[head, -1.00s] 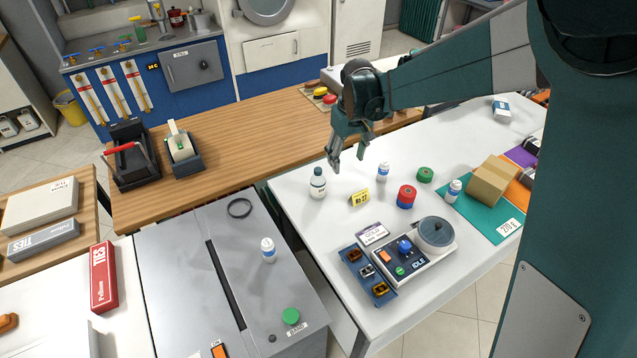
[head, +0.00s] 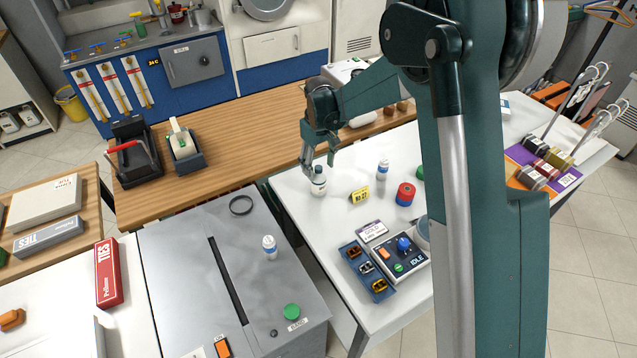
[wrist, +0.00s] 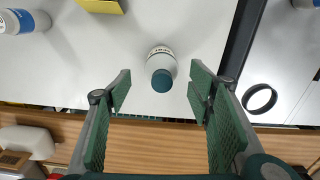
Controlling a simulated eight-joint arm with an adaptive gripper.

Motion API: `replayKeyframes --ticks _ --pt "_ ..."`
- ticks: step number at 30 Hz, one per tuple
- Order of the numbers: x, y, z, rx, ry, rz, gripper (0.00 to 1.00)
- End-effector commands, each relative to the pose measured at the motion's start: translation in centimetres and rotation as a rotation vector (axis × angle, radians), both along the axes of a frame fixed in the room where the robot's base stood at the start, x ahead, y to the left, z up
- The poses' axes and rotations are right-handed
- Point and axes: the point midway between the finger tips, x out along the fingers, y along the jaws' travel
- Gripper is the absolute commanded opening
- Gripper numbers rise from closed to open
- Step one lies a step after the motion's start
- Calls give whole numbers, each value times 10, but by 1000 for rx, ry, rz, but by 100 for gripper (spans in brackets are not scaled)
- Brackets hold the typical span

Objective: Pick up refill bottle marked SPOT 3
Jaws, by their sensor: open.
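A white bottle with a dark teal cap (head: 318,184) stands upright near the left edge of the white table. It also shows in the wrist view (wrist: 160,62), standing ahead of and between the fingers; its label is too small to read surely. My gripper (head: 319,164) is open and empty, its fingertips just above and around the cap region in the head view. In the wrist view my gripper (wrist: 158,84) has its green pads apart, one on each side of the bottle.
A control box (head: 405,254) is nearer the front. Another small bottle (head: 269,247) stands on the grey cabinet. A black ring (head: 241,205) lies there too.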

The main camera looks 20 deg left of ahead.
Motion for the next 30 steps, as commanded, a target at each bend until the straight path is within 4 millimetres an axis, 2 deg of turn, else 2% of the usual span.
replayKeyframes --ticks 8,18,30 --pt "0 0 -3 0 0 0 52" --pt "0 0 -25 0 0 -1 52" --pt "0 0 -29 0 0 -1 52"
